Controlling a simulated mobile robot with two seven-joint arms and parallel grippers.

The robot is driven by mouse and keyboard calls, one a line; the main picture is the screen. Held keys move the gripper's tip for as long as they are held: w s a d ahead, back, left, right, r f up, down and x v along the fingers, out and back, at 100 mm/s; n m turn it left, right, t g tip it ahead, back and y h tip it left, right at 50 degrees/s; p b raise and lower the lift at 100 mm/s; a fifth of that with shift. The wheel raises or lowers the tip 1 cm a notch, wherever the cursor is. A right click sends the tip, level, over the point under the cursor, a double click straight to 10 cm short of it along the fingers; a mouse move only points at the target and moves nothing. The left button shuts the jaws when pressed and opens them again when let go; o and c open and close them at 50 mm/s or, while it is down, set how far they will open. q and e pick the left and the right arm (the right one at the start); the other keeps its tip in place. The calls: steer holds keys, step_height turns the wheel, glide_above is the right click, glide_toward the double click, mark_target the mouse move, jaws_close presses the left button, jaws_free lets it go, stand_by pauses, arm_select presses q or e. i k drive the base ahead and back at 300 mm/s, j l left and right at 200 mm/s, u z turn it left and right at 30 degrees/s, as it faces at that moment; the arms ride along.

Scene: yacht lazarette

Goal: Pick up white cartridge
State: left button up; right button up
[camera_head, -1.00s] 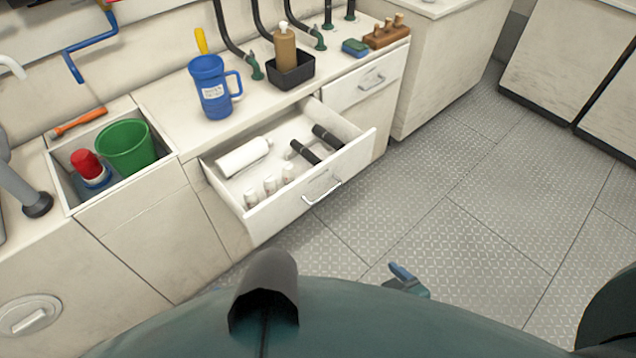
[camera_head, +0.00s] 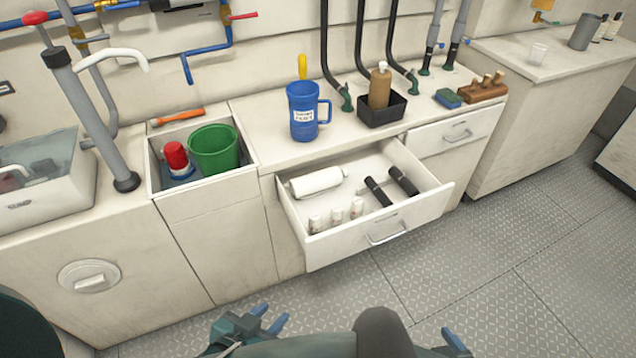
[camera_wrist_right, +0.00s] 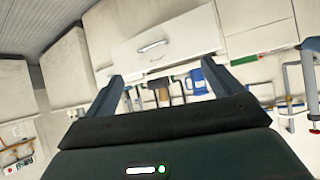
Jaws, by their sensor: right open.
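The white cartridge (camera_head: 316,182) is a white cylinder lying on its side at the back left of the open drawer (camera_head: 387,242). My left gripper (camera_head: 270,315) is at the bottom of the head view, in front of the cabinets and well short of the drawer. Its two blue fingers are apart with nothing between them. My right gripper (camera_head: 455,340) shows only partly at the bottom edge, right of the left one. In the right wrist view its fingers (camera_wrist_right: 162,70) are spread wide and empty. The cartridge cannot be made out in that view.
The drawer also holds several small white bottles (camera_head: 336,217) and two black cylinders (camera_head: 378,191). On the counter above are a blue mug (camera_head: 303,115) and a black tray (camera_head: 381,112) with a brown bottle. An open bin compartment (camera_head: 222,179) lies left. Floor before the drawer is clear.

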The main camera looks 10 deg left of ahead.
mark_target(306, 185)
steer(key=i+l, duration=0.2)
steer(key=i+l+u, duration=0.15)
steer(key=l, duration=0.25)
steer(key=i+l, duration=0.3)
steer(key=i+l+u, duration=0.15)
steer(key=l, duration=0.2)
steer(key=i+l, duration=0.25)
steer(key=i+l+u, duration=0.1)
steer(key=l, duration=0.3)
steer(key=i+l+u, duration=0.1)
steer(key=i+l, duration=0.15)
steer(key=l, duration=0.15)
steer(key=i+l, duration=0.15)
steer(key=l, duration=0.2)
steer(key=u, duration=0.05)
